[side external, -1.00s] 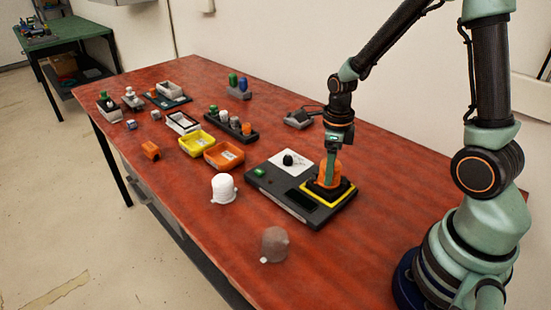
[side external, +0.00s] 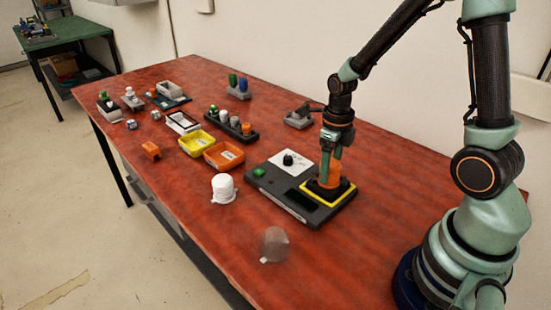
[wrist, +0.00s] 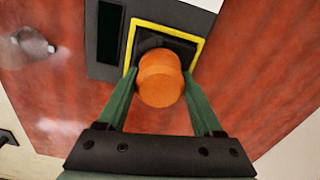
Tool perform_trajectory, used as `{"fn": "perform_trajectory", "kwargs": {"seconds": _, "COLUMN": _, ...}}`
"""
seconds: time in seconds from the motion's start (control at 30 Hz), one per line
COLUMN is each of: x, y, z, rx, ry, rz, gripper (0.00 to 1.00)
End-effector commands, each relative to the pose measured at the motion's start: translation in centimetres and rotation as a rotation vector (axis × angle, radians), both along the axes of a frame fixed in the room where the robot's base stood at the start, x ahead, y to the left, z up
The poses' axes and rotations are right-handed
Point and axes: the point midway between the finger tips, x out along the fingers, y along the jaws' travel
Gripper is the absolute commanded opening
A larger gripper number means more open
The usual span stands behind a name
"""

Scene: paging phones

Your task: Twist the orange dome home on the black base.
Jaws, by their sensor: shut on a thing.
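The orange dome (side external: 334,174) sits on the black base (side external: 317,192) inside the yellow square frame on the dark panel. My gripper (side external: 329,172) points down over it and is shut on the dome. In the wrist view the dome (wrist: 160,78) is between the two green fingers of my gripper (wrist: 161,90), one on each side. The black base (wrist: 150,42) shows behind the dome in that view. The dome hides most of the base's middle, so I cannot tell how the two are seated together.
The panel (side external: 262,187) also carries a green button and a black knob on a white plate. A white dome (side external: 223,187) and a clear dome (side external: 274,245) stand in front. Yellow (side external: 197,144) and orange (side external: 224,155) trays lie to the left. The table's front right is clear.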

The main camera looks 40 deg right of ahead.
Motion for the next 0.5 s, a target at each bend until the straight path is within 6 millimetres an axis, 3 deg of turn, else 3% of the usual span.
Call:
{"fn": "perform_trajectory", "kwargs": {"seconds": 0.23, "x": 0.0, "y": 0.0, "z": -0.01, "rx": 0.0, "ry": 0.0, "rz": -0.167, "gripper": 0.26}}
{"fn": "perform_trajectory", "kwargs": {"seconds": 0.27, "x": -0.01, "y": 0.0, "z": -0.01, "rx": 0.0, "ry": 0.0, "rz": -0.172, "gripper": 0.19}}
{"fn": "perform_trajectory", "kwargs": {"seconds": 0.4, "x": -0.01, "y": 0.0, "z": -0.01, "rx": 0.0, "ry": 0.0, "rz": -0.173, "gripper": 0.19}}
{"fn": "perform_trajectory", "kwargs": {"seconds": 0.43, "x": -0.01, "y": 0.0, "z": -0.01, "rx": 0.0, "ry": 0.0, "rz": -0.173, "gripper": 0.72}}
{"fn": "perform_trajectory", "kwargs": {"seconds": 0.5, "x": -0.01, "y": 0.0, "z": -0.01, "rx": 0.0, "ry": 0.0, "rz": -0.172, "gripper": 0.98}}
